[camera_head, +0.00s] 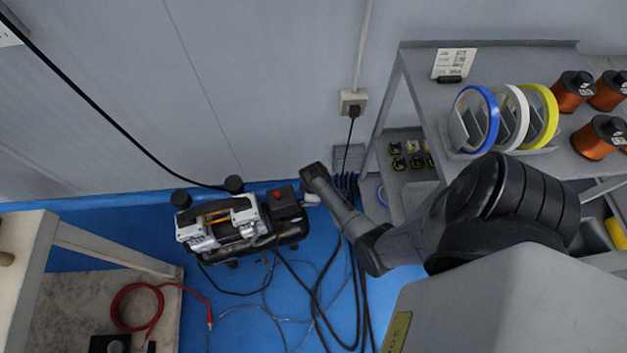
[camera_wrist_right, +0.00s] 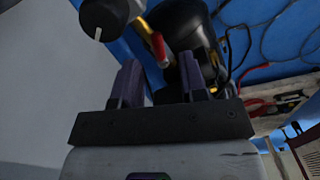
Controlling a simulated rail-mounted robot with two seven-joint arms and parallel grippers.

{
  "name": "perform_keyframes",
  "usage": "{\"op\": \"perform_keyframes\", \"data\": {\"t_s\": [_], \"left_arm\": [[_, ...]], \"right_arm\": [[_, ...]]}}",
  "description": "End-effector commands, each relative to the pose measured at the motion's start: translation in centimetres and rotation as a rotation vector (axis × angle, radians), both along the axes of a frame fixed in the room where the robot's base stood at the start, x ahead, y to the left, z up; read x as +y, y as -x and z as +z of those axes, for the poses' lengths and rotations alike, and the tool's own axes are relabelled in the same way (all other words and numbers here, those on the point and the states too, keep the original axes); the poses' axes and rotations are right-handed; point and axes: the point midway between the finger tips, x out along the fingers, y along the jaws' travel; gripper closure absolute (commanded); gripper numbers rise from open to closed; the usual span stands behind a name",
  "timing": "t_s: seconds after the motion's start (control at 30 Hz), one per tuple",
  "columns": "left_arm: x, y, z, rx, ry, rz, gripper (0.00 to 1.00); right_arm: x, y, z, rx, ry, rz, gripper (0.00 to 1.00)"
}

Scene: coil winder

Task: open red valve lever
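The red valve lever (camera_wrist_right: 158,45) shows in the right wrist view, beside a brass fitting (camera_wrist_right: 145,28) on a black machine. In the head view this machine is a small compressor (camera_head: 220,222) on the blue floor by the wall, with a red part (camera_head: 277,195) on its dark right end. My right gripper (camera_wrist_right: 160,70) is open, its two dark fingers apart. The lever appears in line with the gap, just beyond the fingertips; I see no contact. In the head view my right arm reaches to the compressor's right side, and its fingers cannot be made out. My left gripper is not in view.
A dark knob (camera_wrist_right: 103,18) with a white line is close to the left finger in the wrist view. Black cables (camera_head: 355,270) run down beside the compressor. A shelf with tape rolls (camera_head: 475,118) stands right; a workbench (camera_head: 60,285) stands left.

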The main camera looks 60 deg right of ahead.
Motion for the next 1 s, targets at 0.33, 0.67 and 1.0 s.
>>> {"op": "perform_keyframes", "data": {"t_s": [0.33, 0.67, 1.0], "left_arm": [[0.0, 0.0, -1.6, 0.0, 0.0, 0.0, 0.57], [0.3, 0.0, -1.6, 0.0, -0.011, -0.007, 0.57], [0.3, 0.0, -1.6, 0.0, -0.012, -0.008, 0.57]], "right_arm": [[0.0, 0.0, -2.3, -0.001, 0.0, 0.0, 0.61], [0.0, 0.0, -2.3, 0.0, 0.0, 0.0, 0.64], [0.0, 0.0, -2.3, 0.0, 0.0, 0.0, 0.96]]}}
